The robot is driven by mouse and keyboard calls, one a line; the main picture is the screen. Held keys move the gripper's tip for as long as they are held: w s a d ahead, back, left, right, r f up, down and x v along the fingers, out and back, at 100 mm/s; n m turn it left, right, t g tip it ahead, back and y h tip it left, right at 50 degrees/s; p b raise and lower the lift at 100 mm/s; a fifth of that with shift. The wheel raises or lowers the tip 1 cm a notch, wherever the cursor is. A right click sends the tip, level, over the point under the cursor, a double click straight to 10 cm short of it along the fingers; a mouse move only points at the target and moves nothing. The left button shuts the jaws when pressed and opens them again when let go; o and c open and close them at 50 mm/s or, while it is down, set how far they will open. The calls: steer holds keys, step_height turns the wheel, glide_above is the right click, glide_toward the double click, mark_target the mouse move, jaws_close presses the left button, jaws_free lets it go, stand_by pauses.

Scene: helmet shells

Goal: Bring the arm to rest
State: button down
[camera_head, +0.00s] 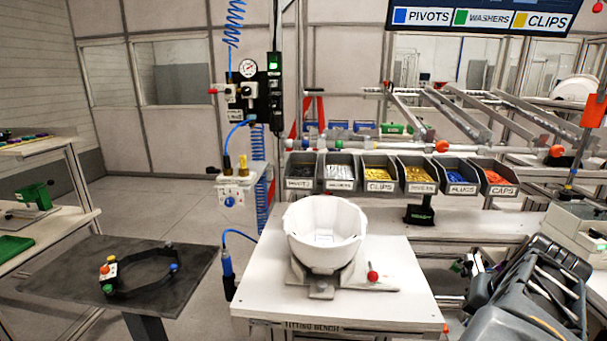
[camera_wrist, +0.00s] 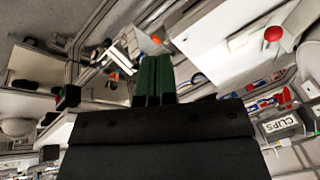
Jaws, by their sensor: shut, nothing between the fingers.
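My gripper (camera_wrist: 154,75) shows in the wrist view, its two dark green fingers shut together with nothing between them. It is in the air, apart from the bench and the bins. In the head view my arm is folded at the lower right, and I cannot make out its fingers there. A white helmet shell (camera_head: 325,235) sits open side up in a grey holder (camera_head: 320,287) on the fitting bench (camera_head: 395,310). A red-topped knob (camera_head: 372,275) stands beside the holder.
A row of labelled parts bins (camera_head: 378,176) stands behind the bench. A dark side table (camera_head: 60,270) on the left bears a black band (camera_head: 150,280) with coloured knobs. A blue-handled tool (camera_head: 227,266) hangs at the bench's left edge. Floor shows between the side table and bench.

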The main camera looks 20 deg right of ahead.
steer(key=w+a+f+n+p, duration=0.1)
steer(key=w+a+n, duration=0.2)
steer(key=a, duration=0.5)
steer(key=w+a+f+n+p, duration=0.1)
steer(key=w+a+f+n, duration=0.1)
steer(key=a, duration=0.7)
steer(key=w+a+f+n+p, duration=0.1)
steer(key=w+a+n, duration=0.3)
steer(key=a, duration=0.4)
steer(key=shift+w+a+f+n, duration=0.3)
steer(key=shift+w+a+n, duration=0.1)
steer(key=shift+n, duration=0.4)
